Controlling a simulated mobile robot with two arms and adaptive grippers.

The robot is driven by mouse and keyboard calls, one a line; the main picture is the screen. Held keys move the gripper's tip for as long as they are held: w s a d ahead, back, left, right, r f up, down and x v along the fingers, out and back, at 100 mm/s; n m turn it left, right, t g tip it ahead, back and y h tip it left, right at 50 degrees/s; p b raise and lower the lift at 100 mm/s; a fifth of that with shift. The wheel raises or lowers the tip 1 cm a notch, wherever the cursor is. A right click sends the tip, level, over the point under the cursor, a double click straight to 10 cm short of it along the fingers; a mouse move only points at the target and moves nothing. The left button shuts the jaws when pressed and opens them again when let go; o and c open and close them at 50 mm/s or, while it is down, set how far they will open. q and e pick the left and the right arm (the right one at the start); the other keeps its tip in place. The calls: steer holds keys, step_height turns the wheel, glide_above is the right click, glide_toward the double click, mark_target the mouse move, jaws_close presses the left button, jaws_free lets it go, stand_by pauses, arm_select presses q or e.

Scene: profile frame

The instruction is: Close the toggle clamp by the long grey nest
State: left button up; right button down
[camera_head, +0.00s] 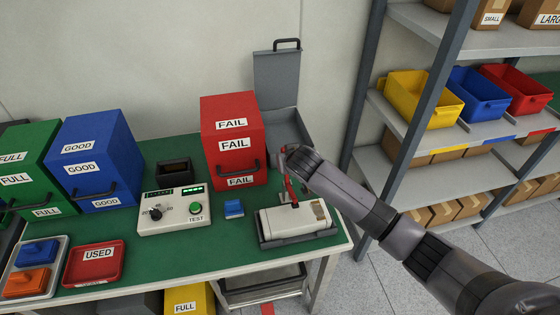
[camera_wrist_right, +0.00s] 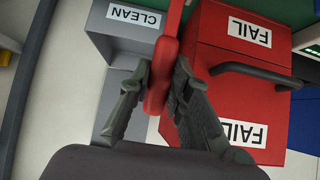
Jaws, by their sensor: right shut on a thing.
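The toggle clamp has a red handle (camera_head: 289,188) that stands roughly upright beside a white block (camera_head: 295,221). The block lies in the long dark grey nest (camera_head: 300,240) at the front right of the green table. My right gripper (camera_head: 290,158) comes in from the right and is at the top of the handle. In the right wrist view the red handle (camera_wrist_right: 160,75) passes between the two fingers of my right gripper (camera_wrist_right: 158,88), which are shut on it. The clamp's base and arm are mostly hidden. My left gripper is not in view.
A red FAIL box (camera_head: 232,160) stands close left of the clamp. A grey box with its lid raised (camera_head: 277,80) is behind, labelled CLEAN in the wrist view (camera_wrist_right: 133,15). A tester (camera_head: 174,210) and small blue block (camera_head: 234,209) lie left. Shelving (camera_head: 365,90) stands right.

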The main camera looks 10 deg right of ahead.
mark_target(288, 185)
steer(key=shift+s+f+t+b, duration=0.25)
steer(key=shift+s+t+b, duration=0.45)
steer(key=shift+t+b, duration=0.15)
steer(key=shift+s+r+t+b, duration=0.1)
steer(key=shift+s+t+b, duration=0.6)
steer(key=shift+t+b, duration=0.4)
steer(key=shift+s+r+b, duration=0.1)
steer(key=shift+s+b, duration=0.1)
steer(key=shift+b, duration=0.4)
steer(key=shift+t, duration=0.35)
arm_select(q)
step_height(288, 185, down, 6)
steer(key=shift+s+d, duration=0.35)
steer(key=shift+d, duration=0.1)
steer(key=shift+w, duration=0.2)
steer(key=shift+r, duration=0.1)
